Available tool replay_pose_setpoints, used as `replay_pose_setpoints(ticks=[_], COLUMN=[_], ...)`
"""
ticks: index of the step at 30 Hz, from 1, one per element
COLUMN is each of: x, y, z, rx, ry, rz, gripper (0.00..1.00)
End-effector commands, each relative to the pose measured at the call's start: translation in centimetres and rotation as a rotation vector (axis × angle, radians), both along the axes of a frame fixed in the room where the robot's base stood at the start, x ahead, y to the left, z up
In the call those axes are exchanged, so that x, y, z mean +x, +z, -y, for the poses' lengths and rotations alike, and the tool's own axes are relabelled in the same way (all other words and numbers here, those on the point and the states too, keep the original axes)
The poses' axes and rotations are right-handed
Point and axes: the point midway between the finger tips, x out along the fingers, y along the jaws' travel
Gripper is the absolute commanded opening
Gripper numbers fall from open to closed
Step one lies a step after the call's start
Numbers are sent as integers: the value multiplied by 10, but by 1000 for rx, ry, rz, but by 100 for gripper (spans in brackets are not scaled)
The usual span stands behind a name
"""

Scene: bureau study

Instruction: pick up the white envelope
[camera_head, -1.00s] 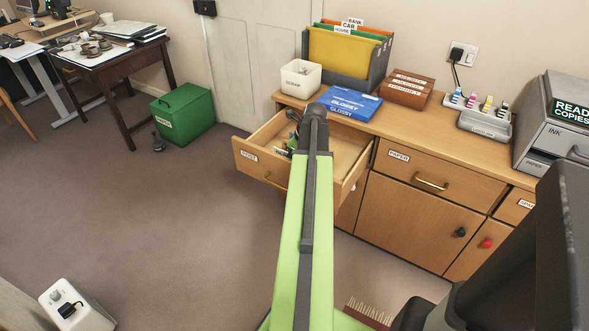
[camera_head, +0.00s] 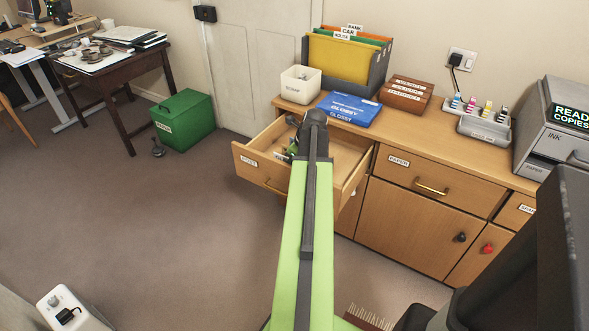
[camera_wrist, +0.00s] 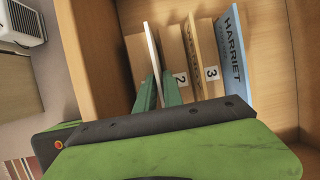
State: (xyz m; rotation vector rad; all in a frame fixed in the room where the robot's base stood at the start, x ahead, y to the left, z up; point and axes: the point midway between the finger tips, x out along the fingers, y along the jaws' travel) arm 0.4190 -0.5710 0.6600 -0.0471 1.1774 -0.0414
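A thin white envelope (camera_wrist: 151,46) stands on edge in the open drawer (camera_head: 262,178), seen nearly edge-on in the wrist view. My gripper (camera_wrist: 159,82) has its two green fingers down in the drawer, one on each side of the envelope. The fingertips are close to its faces; I cannot tell whether they touch it. The envelope's lower part is hidden between the fingers and behind my gripper's body.
To the right of the envelope stand brown dividers marked 2 (camera_wrist: 181,79) and 3 (camera_wrist: 212,73), a tan card (camera_wrist: 195,45) and a blue HARRIET card (camera_wrist: 236,52). The drawer's wooden side (camera_wrist: 84,50) is close on the left. Blue glossy pack (camera_head: 348,108) lies on the cabinet top.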

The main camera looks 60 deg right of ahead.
Motion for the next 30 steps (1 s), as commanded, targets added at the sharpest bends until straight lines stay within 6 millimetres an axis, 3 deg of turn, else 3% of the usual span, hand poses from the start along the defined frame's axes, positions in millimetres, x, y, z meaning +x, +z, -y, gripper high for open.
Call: replay_pose_setpoints(ticks=[2, 30], x=[0, 1], y=[0, 0], z=[0, 0], rx=[0, 1], ry=[0, 1], rz=[0, 0], gripper=[0, 0])
